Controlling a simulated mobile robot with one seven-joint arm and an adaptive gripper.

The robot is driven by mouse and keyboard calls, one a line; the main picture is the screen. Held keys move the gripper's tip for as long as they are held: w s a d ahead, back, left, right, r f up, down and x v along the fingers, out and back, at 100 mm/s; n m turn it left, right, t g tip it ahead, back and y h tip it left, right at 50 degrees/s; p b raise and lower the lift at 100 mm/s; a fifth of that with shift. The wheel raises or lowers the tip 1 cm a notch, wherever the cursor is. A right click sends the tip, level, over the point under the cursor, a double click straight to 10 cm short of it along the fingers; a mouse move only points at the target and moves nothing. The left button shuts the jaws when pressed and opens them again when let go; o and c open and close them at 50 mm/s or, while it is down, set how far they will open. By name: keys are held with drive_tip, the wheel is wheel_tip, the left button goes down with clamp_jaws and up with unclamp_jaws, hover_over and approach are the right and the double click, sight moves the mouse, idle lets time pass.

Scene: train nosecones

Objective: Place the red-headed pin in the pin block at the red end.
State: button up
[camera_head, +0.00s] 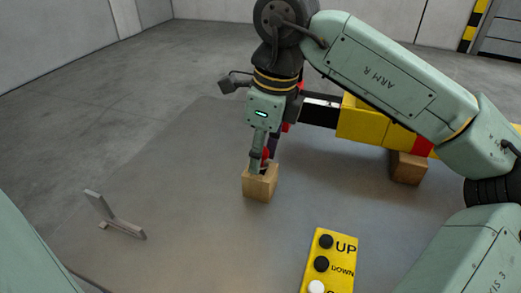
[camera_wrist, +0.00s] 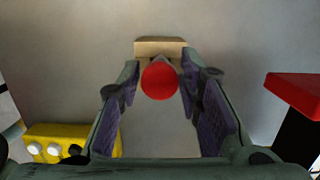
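The red-headed pin shows its round red head (camera_wrist: 159,80) between my fingers in the wrist view; a little of the red shows beside my finger in the head view (camera_head: 266,154). I cannot tell whether the pin sits in that block. My gripper points down, with its fingers apart on either side of the red head and narrow gaps visible.
A black and yellow bar (camera_head: 362,121) with red parts lies behind and right; a second wooden block (camera_head: 408,169) is beneath it. A red-topped black part (camera_wrist: 300,90) is right in the wrist view. A yellow button panel (camera_head: 329,262) and a grey bracket (camera_head: 117,222) are in front.

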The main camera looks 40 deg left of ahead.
drive_tip(key=shift+o, duration=1)
drive_tip(key=shift+r+p, duration=0.3)
drive_tip(key=shift+r, duration=0.05)
wheel_tip(320, 180, up, 12)
drive_tip(key=d, duration=0.1)
drive_tip(key=shift+w+d+f, duration=0.2)
drive_tip(key=shift+w+d, duration=0.05)
drive_tip(key=shift+d, duration=0.15)
idle(0.4)
